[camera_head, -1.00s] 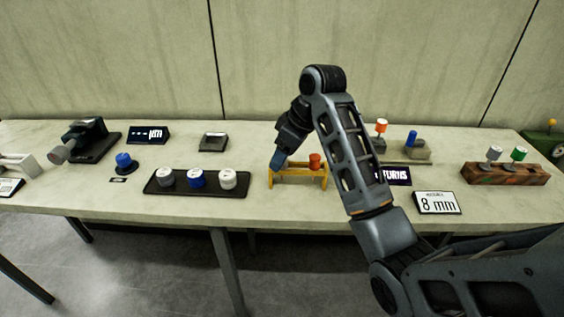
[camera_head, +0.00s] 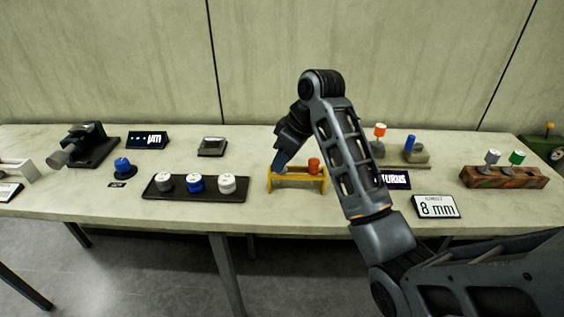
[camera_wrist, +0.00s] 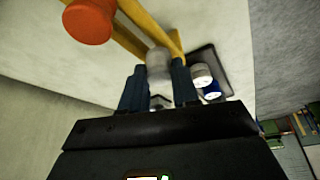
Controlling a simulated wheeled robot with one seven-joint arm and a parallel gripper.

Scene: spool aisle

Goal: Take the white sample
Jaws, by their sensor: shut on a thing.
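The white sample (camera_wrist: 158,62) shows as a pale grey-white cylinder between my two blue fingers in the wrist view. My gripper (camera_wrist: 158,80) is shut on it, over the yellow rack (camera_wrist: 135,38). In the head view my gripper (camera_head: 281,161) is at the left end of the yellow rack (camera_head: 297,179), and the sample is hidden behind the fingers. I cannot tell whether the sample still rests in the rack. An orange sample (camera_head: 314,166) sits at the rack's right end; it is also large in the wrist view (camera_wrist: 90,20).
A black tray (camera_head: 178,197) with grey, blue and white capped pieces stands left of the rack. An "8 mm" sign (camera_head: 437,206) stands near the front edge. A small dark square dish (camera_head: 212,147) lies behind.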

